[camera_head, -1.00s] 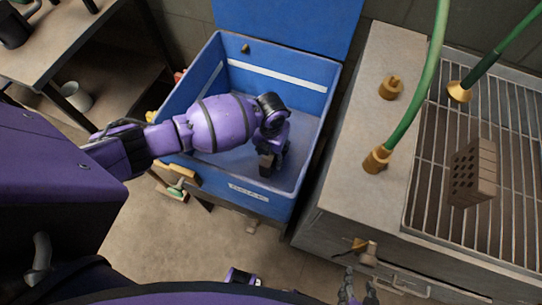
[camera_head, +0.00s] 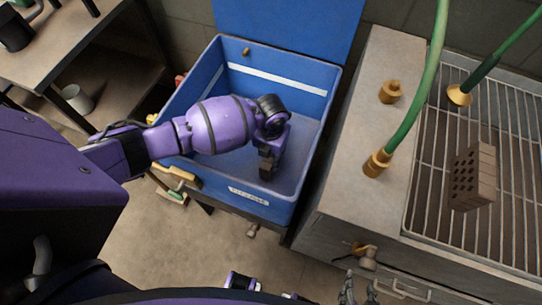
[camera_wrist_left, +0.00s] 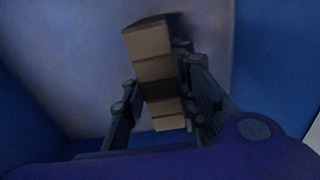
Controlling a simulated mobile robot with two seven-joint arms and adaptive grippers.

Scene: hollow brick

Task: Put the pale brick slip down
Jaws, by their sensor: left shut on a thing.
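My left gripper (camera_head: 267,168) reaches down into the blue bin (camera_head: 312,147). It is shut on the pale brick slip (camera_wrist_left: 152,68), a flat tan piece with crosswise bands. In the left wrist view the slip sits between my two dark fingers and extends out past their tips, over the bin's floor. In the head view the slip is small, dark and largely covered by the gripper. I cannot tell whether it touches the floor. My right gripper (camera_head: 359,290) shows partly at the bottom edge, with its fingers apart and nothing seen between them.
The bin's walls surround my left gripper; its visible floor looks bare. To the right stands a grey bench (camera_head: 356,128) with a wire grille, brass fittings, green hoses and a holed brick (camera_head: 474,177). A table (camera_head: 62,55) is at upper left.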

